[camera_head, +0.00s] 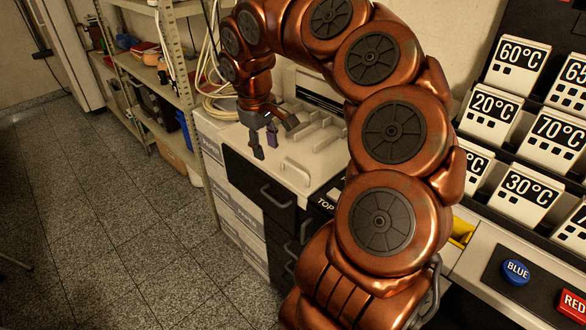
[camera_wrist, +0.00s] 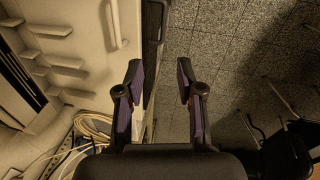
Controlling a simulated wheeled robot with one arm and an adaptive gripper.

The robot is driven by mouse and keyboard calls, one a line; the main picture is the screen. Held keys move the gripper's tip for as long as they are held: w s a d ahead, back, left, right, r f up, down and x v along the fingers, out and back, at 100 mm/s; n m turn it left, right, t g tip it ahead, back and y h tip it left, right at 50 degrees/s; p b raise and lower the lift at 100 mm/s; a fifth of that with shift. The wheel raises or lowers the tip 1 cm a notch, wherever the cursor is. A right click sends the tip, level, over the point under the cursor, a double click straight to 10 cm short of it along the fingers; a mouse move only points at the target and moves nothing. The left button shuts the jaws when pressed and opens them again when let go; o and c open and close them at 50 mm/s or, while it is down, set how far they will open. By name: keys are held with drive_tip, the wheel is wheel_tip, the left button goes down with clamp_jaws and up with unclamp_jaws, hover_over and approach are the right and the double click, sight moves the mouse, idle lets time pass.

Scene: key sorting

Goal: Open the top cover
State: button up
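The top cover (camera_head: 318,172) appears to be the pale panel on top of the drawer cabinet, lying flat. A light bar handle (camera_head: 296,172) stands on it near its front edge. The handle also shows at the upper left of the wrist view (camera_wrist: 116,24). My gripper (camera_head: 265,147) points down above the cabinet's left front corner, to the left of the handle and apart from it. In the wrist view my gripper (camera_wrist: 158,75) has its fingers spread with nothing between them. My arm hides the cabinet's right part.
Black drawers (camera_head: 262,188) with handles form the cabinet front. Low ridges (camera_head: 312,130) stand on its top. Coiled cable (camera_head: 222,105) lies behind. A metal shelf (camera_head: 150,90) stands left. Temperature cards (camera_head: 530,190) and a BLUE button (camera_head: 516,272) are at right.

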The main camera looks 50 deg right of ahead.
drive_tip(key=m+b, duration=0.1)
approach(293, 167)
drive_tip(key=shift+w+d+f, duration=0.1)
drive_tip(key=shift+d+f, duration=0.2)
drive_tip(key=shift+f, duration=1)
drive_tip(key=shift+w+d+f, duration=0.1)
drive_tip(key=shift+d+f, duration=0.2)
drive_tip(key=shift+f, duration=1.05)
drive_tip(key=shift+d+f, duration=0.25)
drive_tip(key=shift+f, duration=1.05)
drive_tip(key=shift+c, duration=0.4)
clamp_jaws()
